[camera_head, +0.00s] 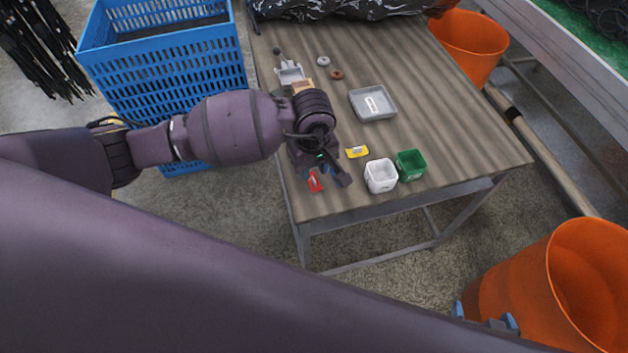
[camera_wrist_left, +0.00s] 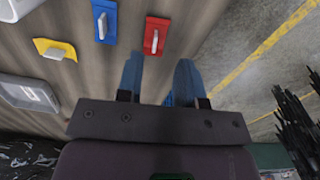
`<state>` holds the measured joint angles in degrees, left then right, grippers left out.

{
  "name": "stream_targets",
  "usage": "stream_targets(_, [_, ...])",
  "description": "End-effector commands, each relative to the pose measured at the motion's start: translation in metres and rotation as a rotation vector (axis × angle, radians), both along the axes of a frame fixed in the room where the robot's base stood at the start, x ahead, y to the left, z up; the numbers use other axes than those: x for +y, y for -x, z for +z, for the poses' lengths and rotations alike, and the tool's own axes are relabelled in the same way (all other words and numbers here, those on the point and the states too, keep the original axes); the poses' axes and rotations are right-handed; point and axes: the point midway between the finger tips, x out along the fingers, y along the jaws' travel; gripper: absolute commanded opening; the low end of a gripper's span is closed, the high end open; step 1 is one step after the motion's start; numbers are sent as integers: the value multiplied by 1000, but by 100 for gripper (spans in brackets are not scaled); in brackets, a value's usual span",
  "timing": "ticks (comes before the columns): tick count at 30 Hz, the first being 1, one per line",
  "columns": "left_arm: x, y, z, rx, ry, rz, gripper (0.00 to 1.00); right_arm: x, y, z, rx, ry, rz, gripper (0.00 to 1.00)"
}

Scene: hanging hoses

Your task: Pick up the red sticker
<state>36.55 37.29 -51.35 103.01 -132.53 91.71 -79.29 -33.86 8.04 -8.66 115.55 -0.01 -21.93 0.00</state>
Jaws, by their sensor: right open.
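The red sticker (camera_head: 315,182) lies near the table's front left corner, partly hidden by my left gripper in the head view. In the left wrist view the red sticker (camera_wrist_left: 156,36) is a red rectangle with a pale raised strip. My left gripper (camera_wrist_left: 160,72) is open and empty, its two blue fingers apart. The sticker shows just beyond the fingertips, nearer the left finger, and is not between them. In the head view my left gripper (camera_head: 325,178) points down over that corner. My right gripper (camera_head: 485,316) is open at the lower right, away from the table.
A blue sticker (camera_wrist_left: 104,20) and a yellow sticker (camera_head: 357,152) lie nearby. A white box (camera_head: 380,188) and a green box (camera_head: 411,173) stand to the right. A grey tray (camera_head: 360,114) is behind. An orange bin (camera_head: 510,280) stands lower right, a blue crate (camera_head: 165,60) left.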

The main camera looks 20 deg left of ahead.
Motion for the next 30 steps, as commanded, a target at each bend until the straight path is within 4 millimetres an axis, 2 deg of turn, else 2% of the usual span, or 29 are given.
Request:
stream_targets(5, [-1, -1, -10, 1, 1, 2, 34, -1, -2, 1, -5, 5, 4, 93])
stream_targets(12, [-3, -4, -43, 4, 2, 3, 34, -2, -2, -1, -4, 7, 7, 93])
stream_targets(15, [-2, -4, -52, 1, 1, 2, 34, -2, -2, -1, -5, 8, 8, 93])
stream_targets(24, [-2, -5, -55, -1, 1, 1, 34, -2, -3, -1, -6, 7, 8, 93])
stream_targets(26, [-2, -5, -55, -1, 1, 1, 26, -1, -3, -1, -6, 7, 6, 93])
stream_targets(30, [-2, -5, -55, -1, 1, 1, 5, 0, -4, -1, -6, 3, 4, 93])
